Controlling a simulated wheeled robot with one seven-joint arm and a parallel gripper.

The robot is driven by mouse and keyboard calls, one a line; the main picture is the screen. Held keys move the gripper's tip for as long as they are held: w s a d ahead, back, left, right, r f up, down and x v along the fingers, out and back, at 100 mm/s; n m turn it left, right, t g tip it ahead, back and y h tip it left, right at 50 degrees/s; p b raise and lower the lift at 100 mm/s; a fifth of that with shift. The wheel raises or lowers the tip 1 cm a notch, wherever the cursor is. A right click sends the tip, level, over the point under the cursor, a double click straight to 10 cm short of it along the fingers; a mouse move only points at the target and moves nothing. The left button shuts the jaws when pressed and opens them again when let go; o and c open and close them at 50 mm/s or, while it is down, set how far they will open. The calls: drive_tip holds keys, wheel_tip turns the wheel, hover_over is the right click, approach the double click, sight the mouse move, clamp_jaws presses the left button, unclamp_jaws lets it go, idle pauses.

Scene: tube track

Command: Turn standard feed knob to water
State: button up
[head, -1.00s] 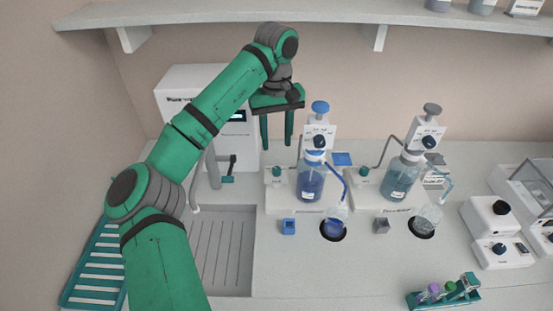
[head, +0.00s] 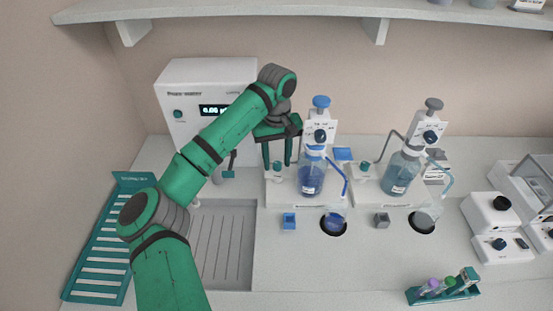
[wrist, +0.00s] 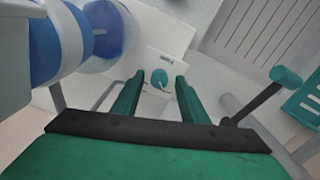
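A small teal knob (head: 278,167) stands on the pale base of the left dispenser station, left of the blue bottle (head: 312,180). A second teal knob (head: 365,166) is on the right station's base. The labels are too small to read, so I cannot tell which is standard or where each knob points. My gripper (head: 277,162) points down just above the left knob, fingers apart and empty. In the wrist view, the left knob (wrist: 159,76) shows beyond and between the open fingertips (wrist: 159,84), apparently not touched.
The blue-capped dispenser (head: 321,130) stands close right of my gripper. A white water unit (head: 185,85) is behind, with a dark tap handle (head: 232,160) left of the gripper. The sink (head: 225,240) is front left. The right dispenser bottle (head: 400,172) stands further right.

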drive_tip(key=shift+d, duration=0.15)
drive_tip(key=shift+s+d, duration=0.1)
drive_tip(key=c, duration=0.4)
clamp_jaws()
